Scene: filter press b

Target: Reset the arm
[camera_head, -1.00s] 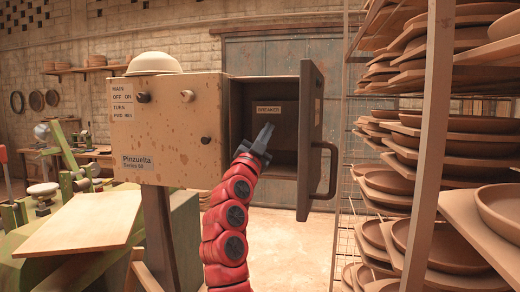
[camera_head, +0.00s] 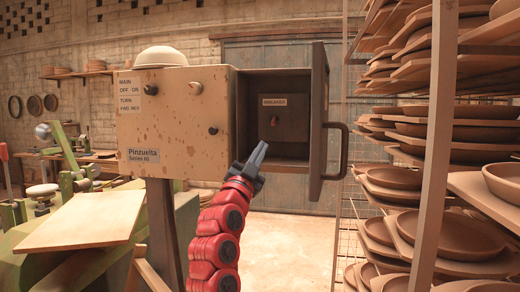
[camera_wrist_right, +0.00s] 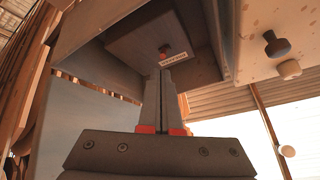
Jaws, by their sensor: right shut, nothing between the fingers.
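The open control box (camera_head: 170,115) stands on a post, with its door (camera_head: 318,115) swung out to the right. Inside is a panel labelled BREAKER with a small orange-brown switch (camera_head: 274,121), which also shows in the right wrist view (camera_wrist_right: 165,50). My right gripper (camera_head: 262,147) is shut and empty, its fingers pointing up at the lower opening of the box. The tips look apart from the switch, below it in the head view. The wrist view shows the closed fingers (camera_wrist_right: 170,75) below the label. My left gripper is not in view.
The door's dark handle (camera_head: 338,150) sticks out to the right of my gripper. A rack of clay dishes (camera_head: 440,160) fills the right side. A tilted board (camera_head: 85,220) and green machinery stand at left. Floor is clear between box and rack.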

